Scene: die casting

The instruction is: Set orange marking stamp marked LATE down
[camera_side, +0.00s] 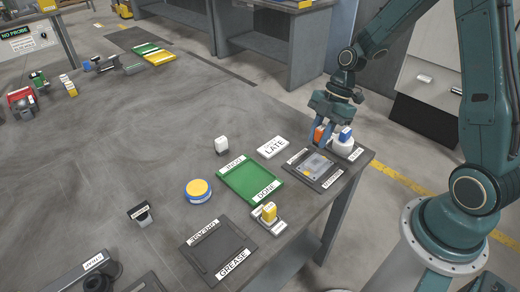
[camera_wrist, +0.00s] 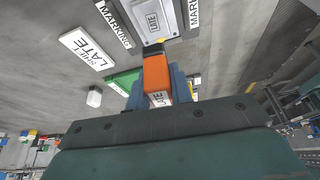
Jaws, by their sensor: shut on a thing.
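My gripper (camera_side: 325,131) is shut on the orange marking stamp (camera_wrist: 156,75), whose end label reads partly as LATE. In the side view the orange stamp (camera_side: 319,134) is between the fingers, at the right end of the table. It is over or beside the marking tray (camera_side: 327,178), which holds a grey plate (camera_side: 314,163). In the wrist view the plate (camera_wrist: 152,22) bears a printed LATE mark, and the stamp's far end is close to its edge. I cannot tell whether the stamp touches anything below.
A blue-topped white stamp (camera_side: 345,136) stands on a white holder (camera_side: 346,150) right beside my gripper. A white LATE sign (camera_side: 272,147) lies to the left. A green DONE tray (camera_side: 250,180), a blue and yellow round pad (camera_side: 198,190) and a GREASE tray (camera_side: 218,249) lie nearer.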

